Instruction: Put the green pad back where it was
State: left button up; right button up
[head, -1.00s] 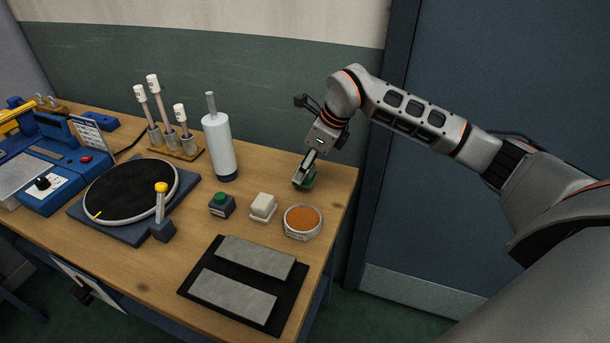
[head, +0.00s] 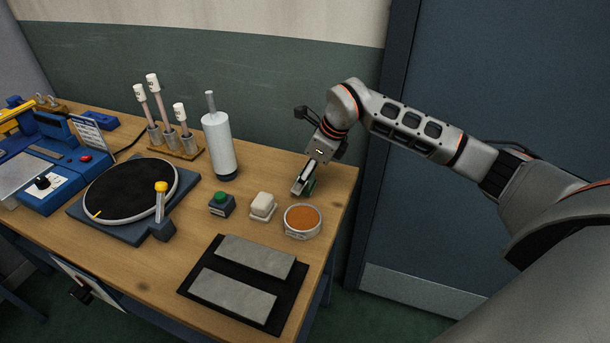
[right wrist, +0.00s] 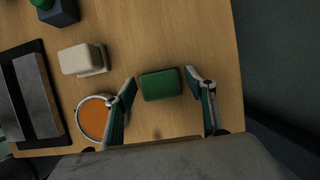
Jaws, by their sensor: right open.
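The green pad (right wrist: 161,84) lies on the wooden table near its right edge. In the right wrist view it sits between and slightly ahead of the two fingertips, with a gap on each side. My right gripper (right wrist: 163,80) is open and empty around it. In the head view my right gripper (head: 303,189) points down at the table, and the green pad (head: 311,186) is mostly hidden behind the fingers. My left gripper is not in these views.
A round dish of orange material (head: 302,220), a white block (head: 262,206) and a green-topped dark block (head: 222,203) stand close by. A black mat (head: 217,303) with two grey slabs lies in front. A white bottle (head: 219,147) stands behind left. The table's right edge is near.

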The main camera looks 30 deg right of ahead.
jog(key=v, duration=1.2)
jog(key=shift+d+r, duration=0.1)
